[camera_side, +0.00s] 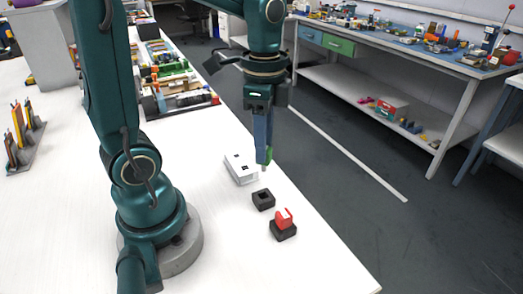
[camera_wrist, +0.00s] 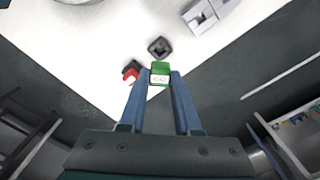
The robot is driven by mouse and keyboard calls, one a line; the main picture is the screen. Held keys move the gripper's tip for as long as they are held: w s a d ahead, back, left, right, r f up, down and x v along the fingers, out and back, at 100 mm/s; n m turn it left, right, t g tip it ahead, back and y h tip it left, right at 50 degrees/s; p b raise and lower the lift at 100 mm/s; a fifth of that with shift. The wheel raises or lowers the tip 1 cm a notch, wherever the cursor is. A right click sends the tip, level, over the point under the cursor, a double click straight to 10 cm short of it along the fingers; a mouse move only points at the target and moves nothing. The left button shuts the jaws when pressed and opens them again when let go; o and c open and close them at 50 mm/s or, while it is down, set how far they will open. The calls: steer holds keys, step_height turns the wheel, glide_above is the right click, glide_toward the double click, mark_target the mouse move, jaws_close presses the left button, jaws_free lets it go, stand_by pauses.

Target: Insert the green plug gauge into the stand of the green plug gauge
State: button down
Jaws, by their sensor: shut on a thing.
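The green plug gauge (camera_wrist: 160,70) is held between the two blue fingers of my gripper (camera_wrist: 159,82) in the wrist view. In the side view my gripper (camera_side: 266,160) points down above the white table, and a bit of the green gauge (camera_side: 268,153) shows at the fingertips. A black stand with a square opening (camera_side: 263,200) sits on the table, empty, below and in front of the gripper. It also shows in the wrist view (camera_wrist: 159,47), just beyond the gauge. The gauge is apart from this stand. The gauge's lower end is mostly hidden by the fingers.
A red gauge (camera_side: 283,218) sits in a second black stand (camera_side: 284,233) near the table's right edge. A white block with dark openings (camera_side: 241,169) lies behind the empty stand. Trays of parts (camera_side: 180,98) stand farther back. The table's front is clear.

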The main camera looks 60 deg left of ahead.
mark_target(264, 171)
steer(key=shift+f, duration=2.85)
steer(key=shift+f, duration=1.7)
steer(key=c, duration=0.5)
jaws_free()
steer(key=shift+c, duration=0.2)
steer(key=shift+r, duration=2.6)
